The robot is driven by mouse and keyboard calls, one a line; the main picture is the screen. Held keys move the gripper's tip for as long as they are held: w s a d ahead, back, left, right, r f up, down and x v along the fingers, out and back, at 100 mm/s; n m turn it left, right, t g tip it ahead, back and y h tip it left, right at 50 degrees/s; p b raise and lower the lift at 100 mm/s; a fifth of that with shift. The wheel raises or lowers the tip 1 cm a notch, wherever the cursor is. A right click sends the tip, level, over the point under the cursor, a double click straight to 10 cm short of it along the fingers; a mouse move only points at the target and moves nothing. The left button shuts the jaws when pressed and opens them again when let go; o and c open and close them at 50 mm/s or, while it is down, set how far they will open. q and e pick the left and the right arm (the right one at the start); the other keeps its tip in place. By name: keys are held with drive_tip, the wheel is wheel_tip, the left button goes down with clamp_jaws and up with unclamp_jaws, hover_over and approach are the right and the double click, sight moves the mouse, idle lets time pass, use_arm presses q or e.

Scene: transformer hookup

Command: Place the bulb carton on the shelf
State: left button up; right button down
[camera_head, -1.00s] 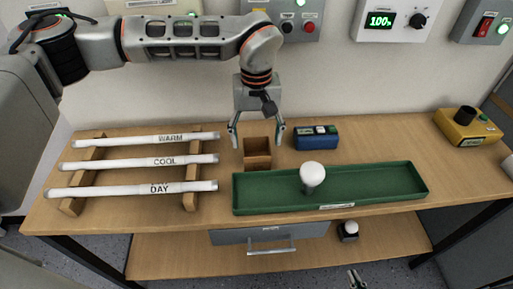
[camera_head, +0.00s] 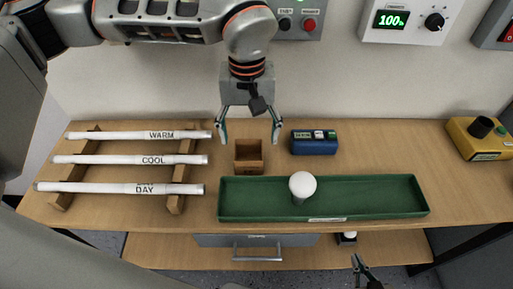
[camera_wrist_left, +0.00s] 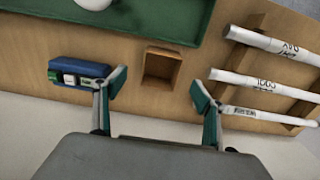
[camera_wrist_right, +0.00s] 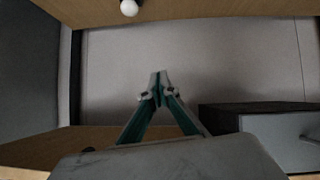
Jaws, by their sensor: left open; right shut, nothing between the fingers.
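A small open-topped brown box (camera_head: 249,156), which looks like the carton, stands on the tabletop behind the green tray. It looks empty, and in the left wrist view it (camera_wrist_left: 161,66) lies just beyond my fingers. My left gripper (camera_head: 249,138) is open above and behind the box, fingers apart from it. My right gripper (camera_head: 358,262) is shut and empty, low in front of the bench; it shows in the right wrist view (camera_wrist_right: 159,80). The lower shelf (camera_head: 390,250) runs under the tabletop. A white bulb (camera_head: 350,235) in a dark holder sits on it, partly hidden by the tabletop edge.
The green tray (camera_head: 390,201) holds a white bulb (camera_head: 302,185). A rack of white tubes (camera_head: 130,160) is left of the box, a blue device (camera_head: 314,142) right of it. A grey drawer (camera_head: 256,242) hangs under the tabletop. A yellow box (camera_head: 480,140) stands far right.

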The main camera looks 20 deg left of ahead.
sight(249, 151)
use_arm(q)
wheel_tip(249, 151, down, 3)
drive_tip(key=shift+s+a+f, duration=0.1)
drive_tip(key=shift+a, duration=0.05)
drive_tip(key=f, duration=0.1)
drive_tip(key=w+f, duration=0.1)
drive_tip(key=f, duration=0.1)
drive_tip(key=shift+a+f, duration=0.2)
drive_tip(key=shift+f, duration=0.6)
drive_tip(key=c, duration=1.1)
use_arm(e)
drive_tip(key=shift+s+a+f, duration=0.25)
drive_tip(key=shift+s+f, duration=0.1)
drive_tip(key=shift+s, duration=0.25)
use_arm(q)
drive_tip(key=shift+c, duration=0.2)
use_arm(e)
drive_tip(key=shift+a, duration=0.1)
